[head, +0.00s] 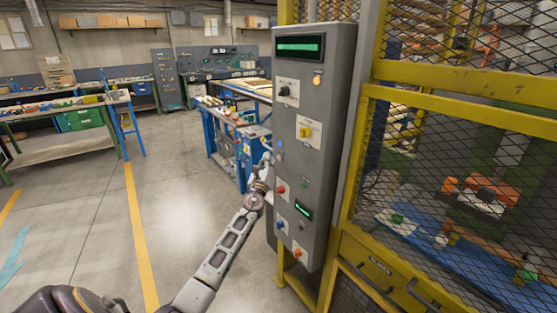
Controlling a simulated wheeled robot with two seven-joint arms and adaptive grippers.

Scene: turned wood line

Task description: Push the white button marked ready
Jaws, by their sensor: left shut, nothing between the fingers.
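A grey upright control cabinet (330,110) stands right of centre, with several knobs, lamps and buttons on its face. A small pale bluish-white round spot (280,144) shows on its left side at mid height; I cannot tell whether it is the white button. No lettering is readable at this size. My left gripper (267,152) is shut and empty, at the cabinet's left edge close to that spot. I cannot tell whether its tips touch the panel. My right gripper is not in view.
On the panel are a yellow switch (304,131), a black knob (286,91), a red button (281,188) and a small green display (304,210). A yellow mesh cage (455,95) stands right of the cabinet. Blue workbenches (222,131) stand behind. The floor at left is clear.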

